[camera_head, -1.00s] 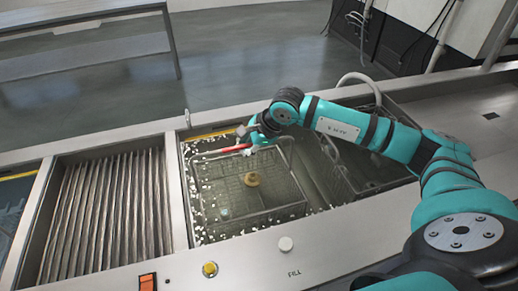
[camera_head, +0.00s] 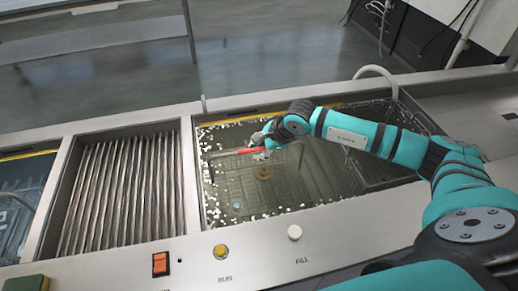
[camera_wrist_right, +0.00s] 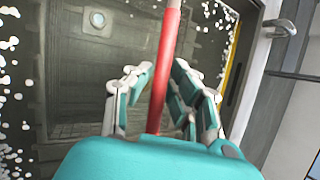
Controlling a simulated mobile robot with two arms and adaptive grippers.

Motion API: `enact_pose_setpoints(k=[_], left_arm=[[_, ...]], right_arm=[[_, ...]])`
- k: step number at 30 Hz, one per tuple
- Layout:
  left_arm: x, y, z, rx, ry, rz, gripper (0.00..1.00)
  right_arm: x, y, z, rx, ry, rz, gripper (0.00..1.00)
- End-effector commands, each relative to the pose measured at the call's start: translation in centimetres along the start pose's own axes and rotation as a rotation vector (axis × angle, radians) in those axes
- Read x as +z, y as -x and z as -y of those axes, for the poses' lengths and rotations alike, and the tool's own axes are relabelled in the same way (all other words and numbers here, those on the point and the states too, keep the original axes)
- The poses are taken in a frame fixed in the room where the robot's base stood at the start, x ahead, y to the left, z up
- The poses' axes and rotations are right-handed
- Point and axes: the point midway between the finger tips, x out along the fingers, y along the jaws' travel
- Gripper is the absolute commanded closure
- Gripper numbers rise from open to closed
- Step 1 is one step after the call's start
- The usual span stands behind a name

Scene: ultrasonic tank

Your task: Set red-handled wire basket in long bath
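The red-handled wire basket (camera_head: 238,187) is in the water at the left part of the long bath (camera_head: 208,216). Its wires look dim under the surface, and a brass-coloured part (camera_head: 263,173) lies inside. Its red handle (camera_head: 249,151) is above the basket, at my right gripper (camera_head: 266,143). In the right wrist view the handle (camera_wrist_right: 167,50) runs between the fingers of the right gripper (camera_wrist_right: 164,68), whose tips close in on both sides of it. The basket's underside is hidden. My left gripper is out of view.
White floating bits (camera_head: 210,190) dot the water. A compartment of upright metal fins (camera_head: 125,190) lies left of the bath, and another tank (camera_head: 15,215) is at the far left. A pale hose (camera_head: 375,70) arches over the back edge. Buttons line the front panel.

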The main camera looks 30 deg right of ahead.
Motion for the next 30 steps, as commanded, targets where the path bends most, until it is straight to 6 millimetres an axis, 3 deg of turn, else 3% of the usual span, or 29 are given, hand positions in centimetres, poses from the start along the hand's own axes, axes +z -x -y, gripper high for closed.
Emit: enact_pose_setpoints(k=[13,24,30], left_arm=[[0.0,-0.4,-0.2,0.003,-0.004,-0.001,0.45],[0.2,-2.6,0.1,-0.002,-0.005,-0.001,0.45],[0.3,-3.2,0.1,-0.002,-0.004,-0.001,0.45]], right_arm=[[-0.1,1.0,0.1,-0.002,0.001,0.001,0.71],[-0.2,8.3,0.0,-0.004,0.002,-0.002,0.71],[0.0,11.2,0.1,-0.003,0.001,0.0,0.71]])
